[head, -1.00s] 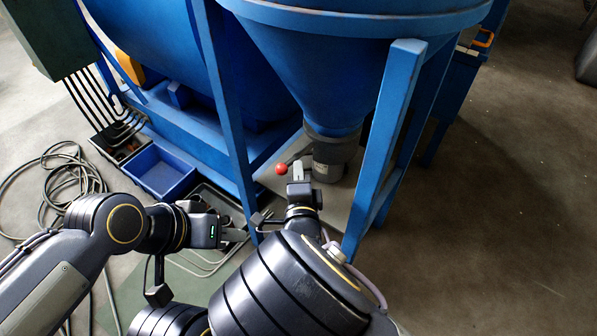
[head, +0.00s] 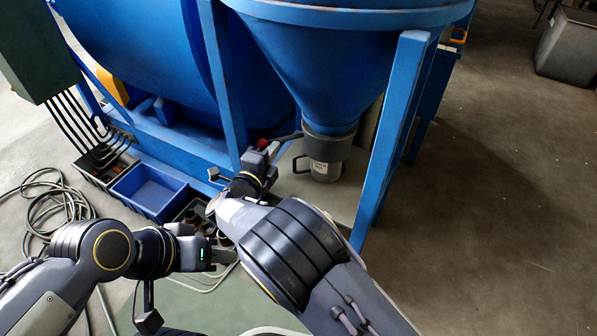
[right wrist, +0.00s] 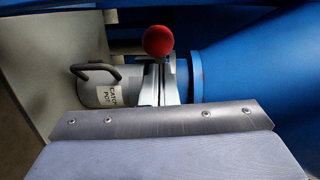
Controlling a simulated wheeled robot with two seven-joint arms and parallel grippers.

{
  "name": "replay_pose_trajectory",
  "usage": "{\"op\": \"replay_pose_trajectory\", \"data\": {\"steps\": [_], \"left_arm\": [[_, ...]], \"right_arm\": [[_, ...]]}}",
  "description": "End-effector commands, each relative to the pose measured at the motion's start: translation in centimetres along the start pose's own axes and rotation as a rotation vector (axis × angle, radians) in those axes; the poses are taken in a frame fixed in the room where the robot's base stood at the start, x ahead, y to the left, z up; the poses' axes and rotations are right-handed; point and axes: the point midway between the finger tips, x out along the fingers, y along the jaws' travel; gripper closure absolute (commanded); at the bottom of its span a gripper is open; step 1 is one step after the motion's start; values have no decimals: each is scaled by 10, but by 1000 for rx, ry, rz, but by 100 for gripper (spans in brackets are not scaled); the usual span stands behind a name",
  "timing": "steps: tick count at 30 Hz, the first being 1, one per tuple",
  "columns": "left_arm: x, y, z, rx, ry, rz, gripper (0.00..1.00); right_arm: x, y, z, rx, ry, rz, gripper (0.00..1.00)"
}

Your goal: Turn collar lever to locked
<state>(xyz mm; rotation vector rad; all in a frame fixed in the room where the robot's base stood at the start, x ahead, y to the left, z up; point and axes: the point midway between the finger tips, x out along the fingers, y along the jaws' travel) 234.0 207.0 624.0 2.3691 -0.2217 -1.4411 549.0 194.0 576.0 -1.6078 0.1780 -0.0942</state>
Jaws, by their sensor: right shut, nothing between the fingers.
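The collar lever is a dark bar (head: 288,137) with a red ball knob (head: 262,143), reaching left from the grey collar (head: 328,146) under the blue hopper cone. My right gripper (head: 263,158) is shut and empty, close in front of the knob; whether it touches cannot be told. In the right wrist view the red knob (right wrist: 158,41) stands just beyond my narrow silver fingers (right wrist: 160,80), which hide part of the collar. The catch pot (head: 325,171) hangs below the collar. My left gripper (head: 226,257) is at the lower left, away from the lever; its opening is unclear.
Blue frame legs stand left (head: 226,90) and right (head: 385,140) of the cone. The pot's handle (head: 300,164) sticks out left, near my right arm. A blue bin (head: 150,187) and coiled cables (head: 50,215) lie at left.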

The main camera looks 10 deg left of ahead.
Motion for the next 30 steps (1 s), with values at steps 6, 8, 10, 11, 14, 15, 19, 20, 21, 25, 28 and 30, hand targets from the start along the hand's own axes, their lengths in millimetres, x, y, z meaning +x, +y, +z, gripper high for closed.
{"op": "replay_pose_trajectory", "data": {"steps": [6, 8, 10, 11, 14, 15, 19, 20, 21, 25, 28, 30], "left_arm": [[6, -3, 3, 0, 0, 0, 64], [7, -3, 4, 0, 0, 0, 64], [8, -4, 4, 0, 0, 0, 64], [9, -4, 5, 0, 0, 0, 64], [10, -4, 5, 0, 0, 0, 64], [10, -4, 5, 0, 0, 0, 64], [10, -5, 5, 0, 0, 0, 64], [11, -5, 6, 0, 0, 0, 64], [11, -5, 6, 0, 0, 0, 64], [11, -5, 6, 0, 0, 0, 64], [11, -5, 6, 0, 0, 0, 64], [11, -5, 6, 0, 0, 0, 64]], "right_arm": [[20, -1, 21, 2, -3, -2, 100], [24, -2, 26, 2, -5, -2, 100], [29, -2, 30, 1, -4, -2, 100], [31, -2, 32, 0, -5, -1, 100], [36, -3, 36, 0, -6, -2, 100], [38, -4, 37, 0, -6, -3, 100], [41, -4, 41, -1, -8, -3, 100], [42, -5, 42, -1, -9, -3, 100], [43, -5, 42, -1, -10, -4, 100], [44, -6, 43, -1, -12, -5, 100], [45, -7, 43, -1, -12, -7, 100], [46, -7, 43, -1, -11, -8, 100]]}}
